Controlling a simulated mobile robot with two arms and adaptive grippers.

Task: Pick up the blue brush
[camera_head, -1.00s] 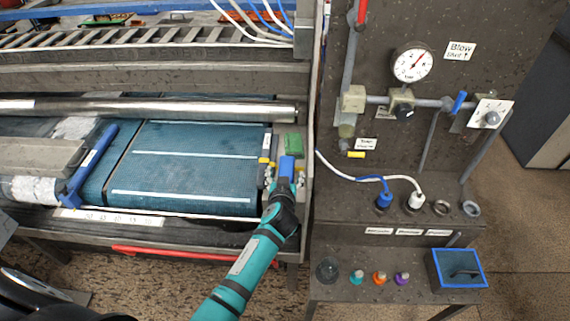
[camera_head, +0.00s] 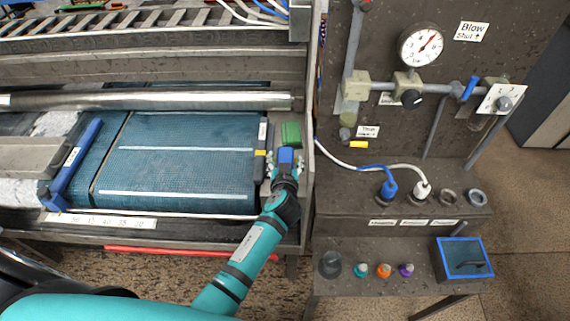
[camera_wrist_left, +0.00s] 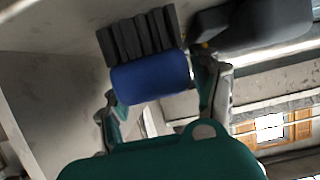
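A blue brush (camera_head: 286,155) stands at the right end of the conveyor machine, just in front of a green block. In the left wrist view the brush (camera_wrist_left: 150,84) shows a smooth blue body with a row of dark grey bristle-like ribs behind it. My left gripper (camera_head: 285,166) reaches it from the front, with one finger on each side of the blue body. In the left wrist view the fingers of my left gripper (camera_wrist_left: 155,92) look spread around the brush, close to its ends; contact is not clear. My right gripper is not in view.
The green block (camera_head: 291,134) sits right behind the brush. The blue conveyor belt (camera_head: 180,160) lies to the left, under a metal roller (camera_head: 150,101). A dark panel with a gauge (camera_head: 421,46), hoses and a shelf (camera_head: 420,290) stands close on the right.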

